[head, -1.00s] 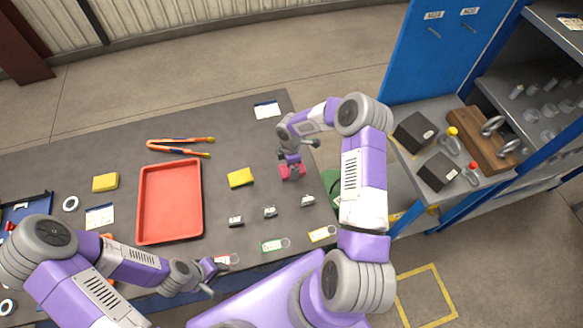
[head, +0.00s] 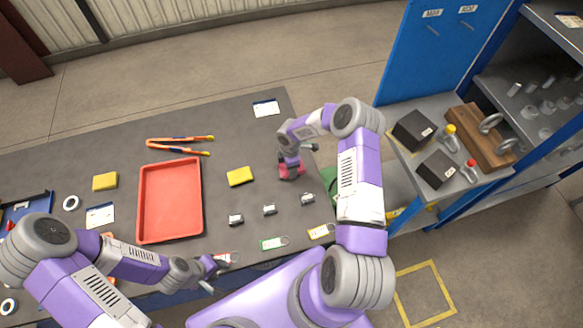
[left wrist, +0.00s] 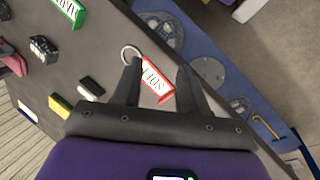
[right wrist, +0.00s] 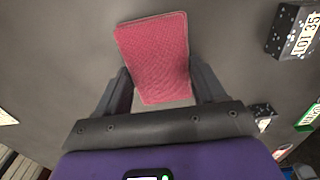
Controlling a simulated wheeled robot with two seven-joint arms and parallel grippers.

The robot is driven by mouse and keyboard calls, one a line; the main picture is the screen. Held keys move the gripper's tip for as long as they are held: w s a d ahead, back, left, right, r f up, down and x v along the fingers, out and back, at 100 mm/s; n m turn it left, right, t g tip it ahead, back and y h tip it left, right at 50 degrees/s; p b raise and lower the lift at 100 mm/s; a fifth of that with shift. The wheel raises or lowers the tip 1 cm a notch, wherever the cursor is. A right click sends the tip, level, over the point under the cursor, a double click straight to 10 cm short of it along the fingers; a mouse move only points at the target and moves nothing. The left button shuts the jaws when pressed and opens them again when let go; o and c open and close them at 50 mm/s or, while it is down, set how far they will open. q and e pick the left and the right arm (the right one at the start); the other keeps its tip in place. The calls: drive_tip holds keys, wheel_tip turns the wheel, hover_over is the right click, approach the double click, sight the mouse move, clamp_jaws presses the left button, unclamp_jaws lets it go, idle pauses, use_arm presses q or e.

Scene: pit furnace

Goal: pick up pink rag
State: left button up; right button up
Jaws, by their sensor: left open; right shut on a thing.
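The pink rag (right wrist: 155,55) is between the fingers of my right gripper (right wrist: 163,88) in the right wrist view, with both fingers against its sides. In the head view the rag (head: 291,170) shows below my right gripper at the right part of the grey table; whether it touches the table I cannot tell. My left gripper (left wrist: 158,75) is open and empty above a red tag (left wrist: 156,82) at the table's near edge. That tag also shows in the head view (head: 228,259).
A red tray (head: 170,240) stands left of the middle. A yellow sponge (head: 240,177), orange-handled tool (head: 178,146), several small dark blocks (head: 269,209) and tags (head: 273,243) lie around. A grey shelf with black boxes (head: 437,170) stands at the right.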

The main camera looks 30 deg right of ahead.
wheel_tip(320, 180, up, 10)
drive_tip(key=shift+b, duration=0.45)
